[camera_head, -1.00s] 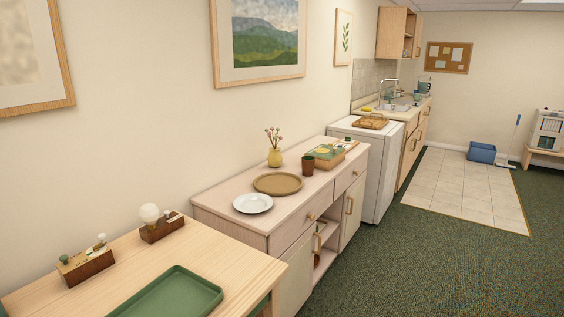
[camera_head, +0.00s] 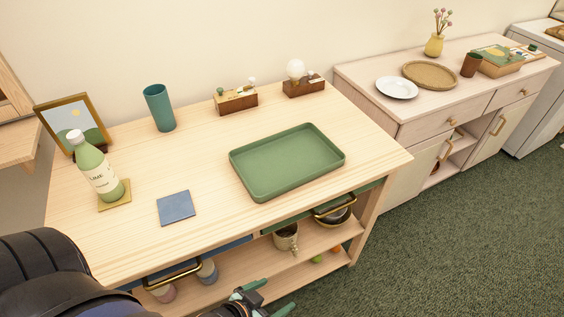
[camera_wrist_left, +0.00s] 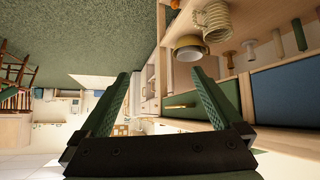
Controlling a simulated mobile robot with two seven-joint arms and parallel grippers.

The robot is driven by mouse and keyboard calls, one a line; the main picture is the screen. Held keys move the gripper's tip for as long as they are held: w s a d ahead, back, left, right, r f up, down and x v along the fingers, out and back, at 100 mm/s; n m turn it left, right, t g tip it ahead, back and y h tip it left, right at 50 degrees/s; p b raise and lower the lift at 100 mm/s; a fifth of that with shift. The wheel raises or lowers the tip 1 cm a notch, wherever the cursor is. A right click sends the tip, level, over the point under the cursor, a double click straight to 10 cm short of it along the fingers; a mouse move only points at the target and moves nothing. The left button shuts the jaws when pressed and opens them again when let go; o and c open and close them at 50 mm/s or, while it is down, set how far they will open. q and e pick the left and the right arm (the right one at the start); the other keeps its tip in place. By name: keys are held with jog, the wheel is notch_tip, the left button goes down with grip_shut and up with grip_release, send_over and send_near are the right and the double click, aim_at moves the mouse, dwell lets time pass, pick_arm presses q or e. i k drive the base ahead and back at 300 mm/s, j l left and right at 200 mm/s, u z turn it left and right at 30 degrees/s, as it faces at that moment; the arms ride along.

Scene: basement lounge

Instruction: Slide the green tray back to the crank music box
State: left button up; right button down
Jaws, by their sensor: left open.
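The green tray (camera_head: 287,161) lies flat and empty on the right part of the light wooden table (camera_head: 130,240). Two small dark wooden boxes stand behind it near the wall. One box (camera_head: 237,104) has a green knob and a pale knob; the other box (camera_head: 303,89) carries a white globe. I cannot tell for certain which is the crank music box. Both are apart from the tray. My left gripper (camera_head: 268,299) is low in front of the table, below its top, open and empty. Its green fingers are spread in the left wrist view (camera_wrist_left: 163,78). My right gripper is out of view.
A bottle (camera_head: 98,170) on a coaster, a blue square (camera_head: 176,208), a teal cup (camera_head: 159,108) and a framed picture (camera_head: 74,122) occupy the table's left. Drawers and a shelf with a mug (camera_head: 286,238) are below. A sideboard (camera_head: 440,110) stands right.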

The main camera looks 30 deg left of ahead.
aim_at(287, 159)
jog(key=l+u, duration=0.2)
jog(key=u, duration=0.25)
jog(key=l+u, duration=0.2)
jog(key=u, duration=0.25)
jog(key=l+u, duration=0.2)
jog(key=l, duration=0.25)
jog(key=k+l+u, duration=0.2)
jog(key=l, duration=0.25)
jog(key=i, duration=0.05)
